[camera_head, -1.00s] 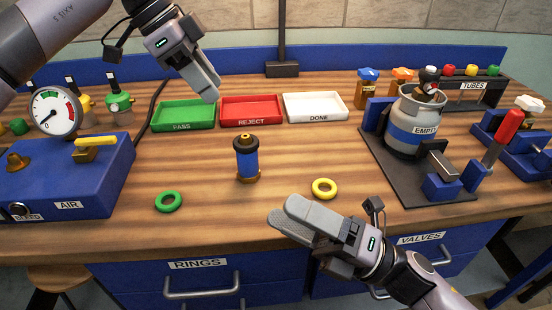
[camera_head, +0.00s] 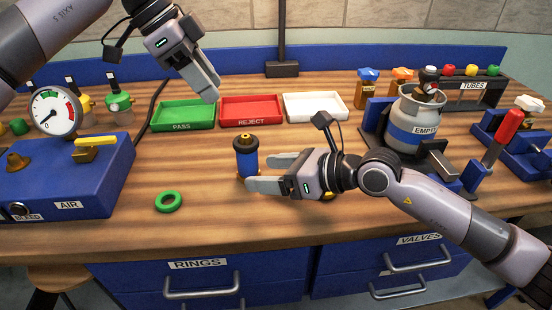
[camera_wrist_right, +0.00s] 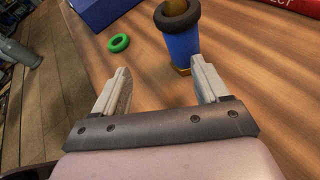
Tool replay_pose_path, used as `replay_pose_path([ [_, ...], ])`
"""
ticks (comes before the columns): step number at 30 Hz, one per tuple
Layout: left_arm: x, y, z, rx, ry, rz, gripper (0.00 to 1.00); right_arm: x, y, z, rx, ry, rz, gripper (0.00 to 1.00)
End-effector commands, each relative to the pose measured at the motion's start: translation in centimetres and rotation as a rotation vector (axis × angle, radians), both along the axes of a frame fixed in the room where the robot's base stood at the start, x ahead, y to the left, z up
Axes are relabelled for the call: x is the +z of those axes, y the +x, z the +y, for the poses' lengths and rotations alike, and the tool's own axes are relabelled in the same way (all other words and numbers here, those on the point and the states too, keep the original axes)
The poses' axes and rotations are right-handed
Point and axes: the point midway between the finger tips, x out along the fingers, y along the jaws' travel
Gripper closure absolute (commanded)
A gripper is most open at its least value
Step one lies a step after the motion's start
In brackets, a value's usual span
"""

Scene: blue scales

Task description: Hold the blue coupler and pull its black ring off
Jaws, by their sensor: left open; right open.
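The blue coupler (camera_head: 246,162) stands upright on the wooden table, with a brass base and top. Its black ring (camera_head: 245,141) sits around the upper end. In the right wrist view the coupler (camera_wrist_right: 183,48) and black ring (camera_wrist_right: 178,16) are beyond the fingertips, toward the right finger. My right gripper (camera_head: 262,172) is open, beside the coupler's lower body on its right; the wrist view shows nothing between the fingers. My left gripper (camera_head: 212,92) hangs above the green tray, away from the coupler; its fingers look close together in this view.
A green ring (camera_head: 168,201) lies front left. A yellow ring (camera_head: 328,195) is mostly hidden under my right gripper. Green (camera_head: 184,127), red (camera_head: 251,123) and white (camera_head: 314,118) trays line the back. A blue air box (camera_head: 60,180) is left, a gas cylinder (camera_head: 407,143) right.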

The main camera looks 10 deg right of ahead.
Motion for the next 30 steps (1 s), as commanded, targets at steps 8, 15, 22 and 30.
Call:
replay_pose_path([
  [8,0.0,0.0,0.0,0.000,0.000,0.000,0.57,0.7,2.5,-1.1,-0.054,-0.095,-0.088,0.26],
  [15,0.0,0.0,0.0,0.000,0.000,0.000,0.57,-0.2,3.9,0.9,-0.055,-0.098,-0.092,0.26],
  [22,0.0,0.0,0.0,0.000,0.000,0.000,0.57,-1.4,5.5,3.0,-0.055,-0.098,-0.091,0.26],
  [30,0.0,0.0,0.0,0.000,0.000,0.000,0.57,-1.9,6.3,4.1,-0.055,-0.098,-0.092,0.26],
])
